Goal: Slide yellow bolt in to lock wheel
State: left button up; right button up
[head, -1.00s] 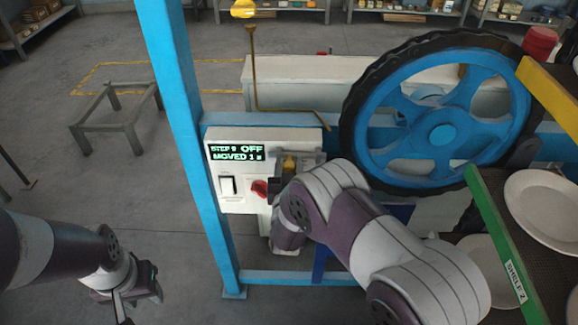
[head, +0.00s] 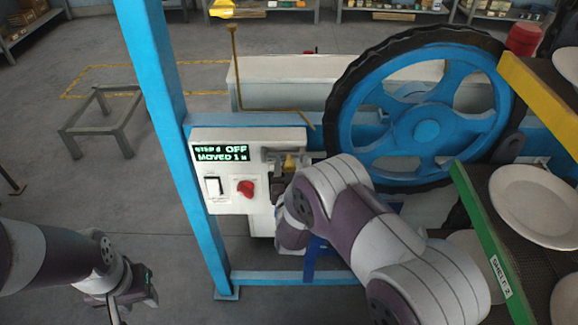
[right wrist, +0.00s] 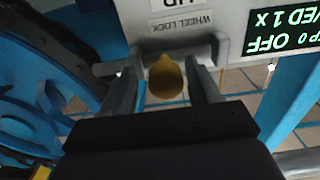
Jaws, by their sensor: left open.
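The yellow bolt handle (head: 289,162) sits in its grey bracket at the right edge of the white control panel (head: 228,203), left of the blue wheel (head: 427,131). In the right wrist view, which is turned upside down, the rounded yellow handle (right wrist: 167,76) hangs below the "WHEEL LOCK" label. My right gripper (right wrist: 166,84) is open, with one finger on each side of the handle. A gap shows at the left finger; contact at the right finger is unclear. A grey rod end (right wrist: 103,69) points toward the wheel. My left gripper (head: 130,304) is open and empty at lower left.
The panel has a red knob (head: 245,188), a white switch (head: 213,187) and a display (head: 221,152) reading OFF and MOVED 1. A blue post (head: 160,110) stands left of the panel. Shelves with white plates (head: 533,205) are at right. Floor at left is clear around a low grey stand (head: 100,120).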

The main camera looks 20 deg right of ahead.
jog(key=shift+d, duration=0.1)
jog(key=shift+s+a, duration=0.4)
jog(key=b+v, duration=0.2)
jog(key=v, duration=0.9)
jog(key=shift+s+d, duration=0.2)
jog(key=shift+s, duration=0.25)
